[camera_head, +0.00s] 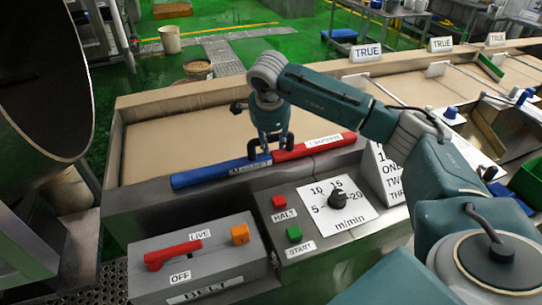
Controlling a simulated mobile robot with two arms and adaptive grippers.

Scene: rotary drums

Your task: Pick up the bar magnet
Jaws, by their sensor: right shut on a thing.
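The bar magnet is a long bar, blue on its left half (205,175) and red on its right half (318,146), with a small white label on each half. It lies along the metal ledge in front of the tan belt. My right gripper (267,150) points down over the middle of the bar, with its fingers shut around it near the line between blue and red. The fingers hide part of the bar there. I cannot tell whether the bar is clear of the ledge. My left gripper is not in view.
A control panel has a red HALT button (279,202), a green START button (294,233) and a speed dial (337,200). A grey switch box (200,262) with a red lever stands at the front left. A large dark drum (40,85) fills the left edge. Cards reading TRUE (366,52) stand behind.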

